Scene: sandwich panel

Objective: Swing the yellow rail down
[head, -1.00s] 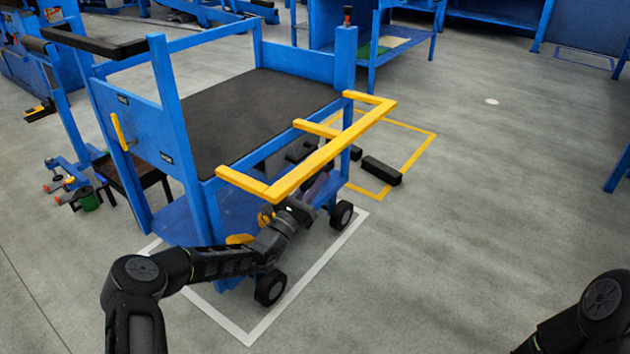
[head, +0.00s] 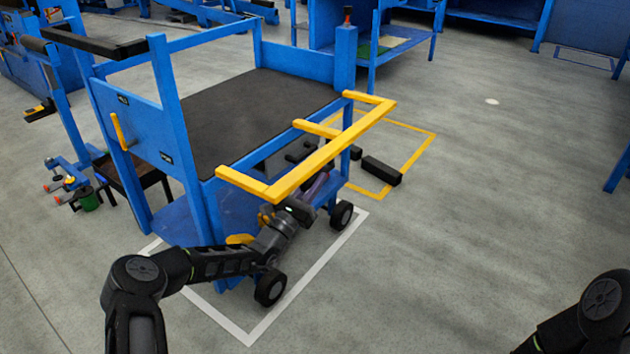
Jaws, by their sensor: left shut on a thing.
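The yellow rail (head: 330,155) sticks out roughly level from the near right side of the blue cart (head: 180,110), at about the height of its dark deck. Its long outer bar is joined to the cart side by short arms. My left gripper (head: 304,157) reaches up from below, under and behind the outer bar. The bar hides part of the gripper and its contact. It is shut, by its place on the rail. My right arm (head: 585,315) shows only in the lower right corner; its gripper is out of view.
The cart stands on black wheels (head: 270,288) inside a white floor outline (head: 250,338). A black block (head: 382,170) lies in a yellow floor outline (head: 428,140) beyond the rail. The floor on the right is clear.

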